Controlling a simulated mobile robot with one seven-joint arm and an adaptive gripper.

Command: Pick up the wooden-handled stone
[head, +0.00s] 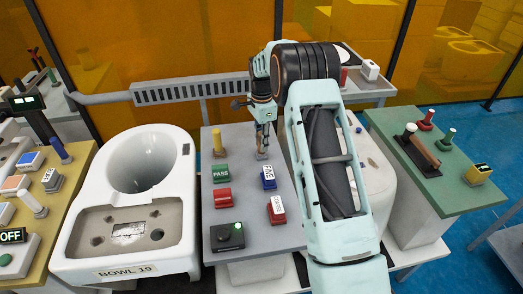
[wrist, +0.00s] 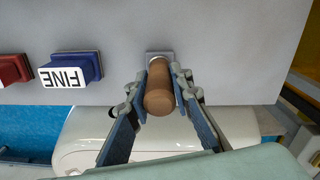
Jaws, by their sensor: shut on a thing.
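The wooden-handled stone has a brown cylindrical handle (wrist: 159,90) and a small grey block at its far end. It is at the right back of the grey table (head: 243,190). My gripper (wrist: 160,88) is shut on the handle, with one finger on each side of it. In the head view my gripper (head: 263,136) points down over the table, and the handle is mostly hidden between the fingers. The small grey block (head: 261,156) shows below the fingertips, on or just above the table top; I cannot tell which.
A blue FINE stamp (head: 268,178), a green PASS stamp (head: 221,173), red stamps (head: 223,197) and a yellow-handled piece (head: 218,141) share the table. A black button box (head: 228,236) is at its front. A white toilet bowl (head: 90,238) stands left, a green table (head: 460,195) right.

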